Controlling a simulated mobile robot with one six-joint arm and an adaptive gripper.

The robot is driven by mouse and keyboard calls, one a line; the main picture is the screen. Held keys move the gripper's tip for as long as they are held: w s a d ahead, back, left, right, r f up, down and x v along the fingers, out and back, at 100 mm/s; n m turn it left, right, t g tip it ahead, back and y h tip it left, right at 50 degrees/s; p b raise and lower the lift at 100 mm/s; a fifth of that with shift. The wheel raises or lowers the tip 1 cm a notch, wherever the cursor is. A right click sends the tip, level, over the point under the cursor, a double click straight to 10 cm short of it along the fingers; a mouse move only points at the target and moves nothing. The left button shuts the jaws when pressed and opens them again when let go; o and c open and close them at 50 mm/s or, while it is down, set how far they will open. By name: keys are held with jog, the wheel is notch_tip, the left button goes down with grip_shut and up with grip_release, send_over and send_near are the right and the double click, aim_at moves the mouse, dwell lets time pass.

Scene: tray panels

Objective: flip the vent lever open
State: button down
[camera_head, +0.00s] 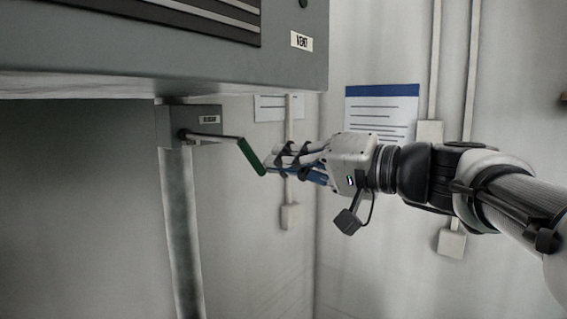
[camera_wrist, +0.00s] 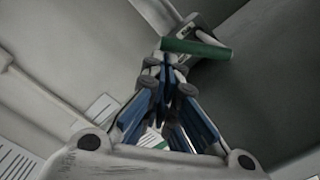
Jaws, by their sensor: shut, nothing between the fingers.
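The lever has a green grip (camera_head: 251,156) on a thin metal arm (camera_head: 208,136). The arm comes out to the right from a pivot on a small grey box (camera_head: 210,122), whose small label is too blurred to read. The grip slants down to the right. My gripper (camera_head: 268,170) is shut and empty, with its fingertips at the lower end of the grip. In the wrist view the green grip (camera_wrist: 197,48) lies across just beyond the closed fingertips (camera_wrist: 167,62). I cannot tell whether they touch it.
A large grey cabinet (camera_head: 180,66) with a VENT label (camera_head: 301,41) overhangs the lever. A grey post (camera_head: 180,230) stands below the small box. A blue-topped notice (camera_head: 382,112) and conduits (camera_head: 436,60) are on the wall behind my gripper. The space below the lever looks clear.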

aim_at(264, 176)
jog(key=f+m+b, duration=0.1)
jog(key=s+a+m+b, duration=0.1)
jog(key=f+m+b, duration=0.1)
jog(key=m, duration=0.1)
jog(key=shift+s+a+f, duration=0.2)
jog(key=shift+s+f, duration=0.15)
jog(key=shift+s, duration=0.05)
jog(key=shift+a+b, duration=0.1)
jog(key=shift+b, duration=0.3)
jog(key=shift+s, duration=0.1)
